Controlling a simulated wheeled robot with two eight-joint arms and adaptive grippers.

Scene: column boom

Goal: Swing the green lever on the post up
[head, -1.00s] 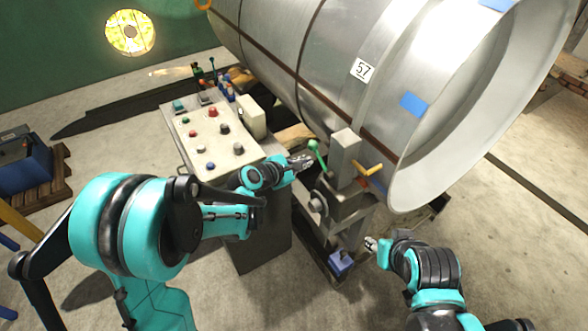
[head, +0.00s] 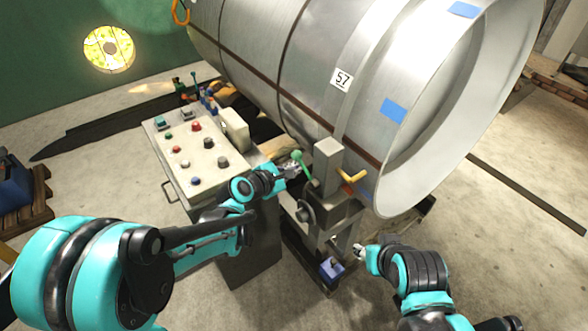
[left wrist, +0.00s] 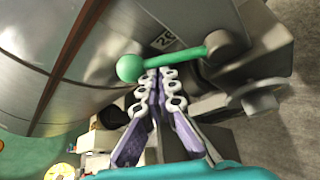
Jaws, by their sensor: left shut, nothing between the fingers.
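The green lever (head: 305,168) sits on the grey post (head: 327,165), with its ball end up and to the left of its pivot in the head view. In the left wrist view the lever's green rod (left wrist: 185,57) runs from the ball at left to a dark round pivot at right. My left gripper (head: 296,168) is shut and empty, close by the ball and rod. In the left wrist view its fingertips (left wrist: 158,73) lie just below the rod, near the ball; I cannot tell whether they touch. My right gripper (head: 358,251) hangs lower, right of the post; its fingers are too small to read.
A large metal cylinder marked 57 (head: 290,60) lies behind the post. A yellow handle (head: 352,176) sticks out on the post's right. A console with buttons (head: 190,150) stands left of the lever.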

